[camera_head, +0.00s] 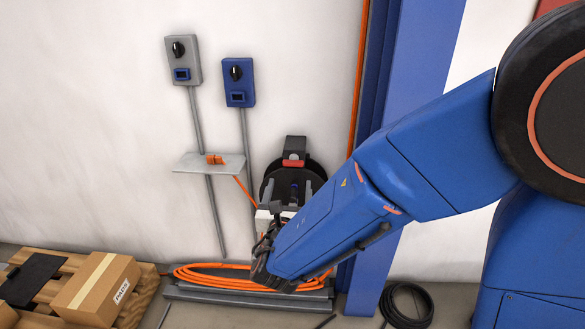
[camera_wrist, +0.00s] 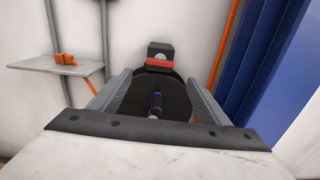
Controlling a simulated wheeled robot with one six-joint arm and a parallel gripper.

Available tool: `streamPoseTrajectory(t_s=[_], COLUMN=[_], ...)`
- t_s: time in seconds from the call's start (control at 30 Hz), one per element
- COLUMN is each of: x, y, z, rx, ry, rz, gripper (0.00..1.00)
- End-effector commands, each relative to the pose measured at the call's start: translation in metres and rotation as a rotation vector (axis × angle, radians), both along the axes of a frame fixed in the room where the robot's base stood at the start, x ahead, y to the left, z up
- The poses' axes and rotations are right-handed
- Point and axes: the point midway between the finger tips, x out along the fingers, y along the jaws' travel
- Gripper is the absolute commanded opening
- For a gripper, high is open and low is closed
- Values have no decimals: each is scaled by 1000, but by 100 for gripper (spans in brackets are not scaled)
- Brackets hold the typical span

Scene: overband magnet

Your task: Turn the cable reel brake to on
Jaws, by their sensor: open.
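The cable reel (camera_head: 318,172) is a dark round drum low on the white wall, with a black and red block (camera_head: 294,152) at its top. In the wrist view the reel (camera_wrist: 127,103) lies straight ahead, under the black and red block (camera_wrist: 160,58). A small handle with a blue tip (camera_wrist: 156,101) stands out at the reel's middle, between my fingers. My gripper (camera_head: 289,190) is open in front of the reel; its two grey fingers (camera_wrist: 160,85) are apart with nothing held. I cannot tell whether they touch the handle. My arm hides the reel's lower part in the head view.
A grey shelf (camera_head: 190,163) with an orange clip (camera_head: 215,160) is left of the reel. A grey switch box (camera_head: 183,60) and a blue one (camera_head: 238,82) hang above. Orange cable (camera_head: 205,280) lies coiled below. A blue column (camera_head: 415,95) stands right; a carton (camera_head: 98,290) sits lower left.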

Motion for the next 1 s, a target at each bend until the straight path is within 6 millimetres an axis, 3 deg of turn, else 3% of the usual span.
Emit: streamPoseTrajectory(t_s=[0.6,1.0], x=[93,109], y=[-4,-4], z=[0,0], rx=[1,1], ry=[0,1], rz=[-3,0], gripper=[70,70])
